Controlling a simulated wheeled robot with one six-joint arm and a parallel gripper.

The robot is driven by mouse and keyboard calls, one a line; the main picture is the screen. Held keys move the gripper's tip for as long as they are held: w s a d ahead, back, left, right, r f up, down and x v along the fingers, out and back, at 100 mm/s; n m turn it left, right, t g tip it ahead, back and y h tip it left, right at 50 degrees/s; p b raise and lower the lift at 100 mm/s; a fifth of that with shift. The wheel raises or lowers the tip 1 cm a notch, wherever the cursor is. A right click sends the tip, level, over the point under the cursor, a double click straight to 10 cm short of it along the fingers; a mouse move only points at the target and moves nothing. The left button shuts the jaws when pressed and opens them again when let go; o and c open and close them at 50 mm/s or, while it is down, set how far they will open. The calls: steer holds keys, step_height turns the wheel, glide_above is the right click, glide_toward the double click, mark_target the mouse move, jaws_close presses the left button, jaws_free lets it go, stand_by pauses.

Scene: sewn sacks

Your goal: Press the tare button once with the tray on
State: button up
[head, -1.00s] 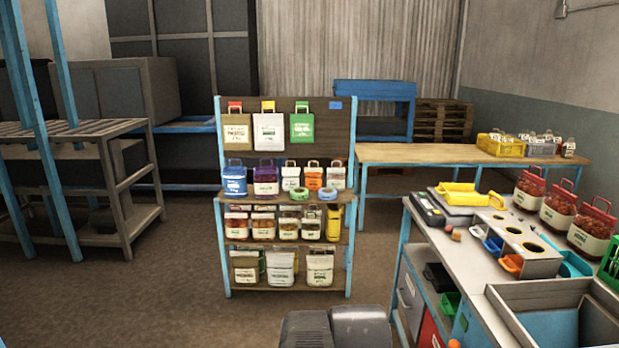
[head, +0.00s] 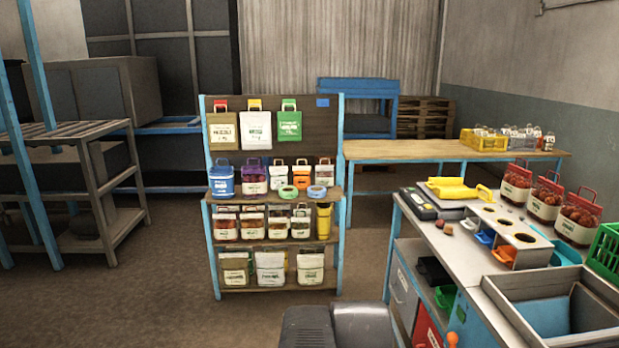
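A dark grey and black flat device (head: 421,204), which looks like a scale, sits at the far left corner of the grey workbench (head: 462,243). Its buttons are too small to make out. A light tray-like slab (head: 453,200) with a yellow item (head: 449,188) on it lies beside or partly over the device; I cannot tell whether it rests on the device. My gripper is not in view.
A shelf rack of sacks (head: 273,197) stands left. Brown floor (head: 150,290) at left is clear.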

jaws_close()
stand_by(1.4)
